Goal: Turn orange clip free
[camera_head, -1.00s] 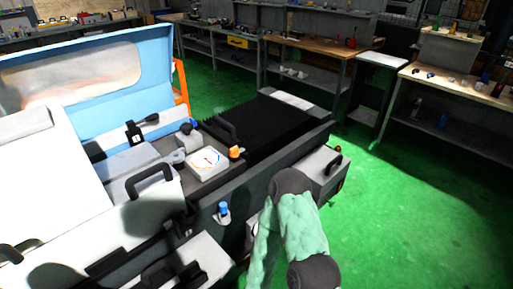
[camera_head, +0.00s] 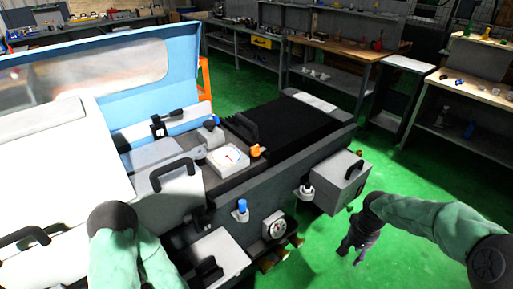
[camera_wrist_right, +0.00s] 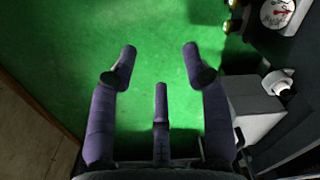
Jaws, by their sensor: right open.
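The orange clip (camera_head: 256,151) is a small orange piece on the machine top, just right of a square white box with a round dial (camera_head: 228,157). It is small in the head view and its exact pose is hard to tell. My right gripper (camera_head: 350,252) hangs over the green floor, right of the machine and well away from the clip. In the right wrist view its dark fingers (camera_wrist_right: 160,68) are spread apart with only floor between them. My left arm shows at the lower left, but its gripper is not visible.
A blue knob (camera_head: 242,206) and a gauge (camera_head: 274,227) are on the machine's front. A grey box (camera_head: 342,184) sticks out at its right end, beside my right gripper. A blue raised cover (camera_head: 180,80) stands behind. Green floor is free to the right.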

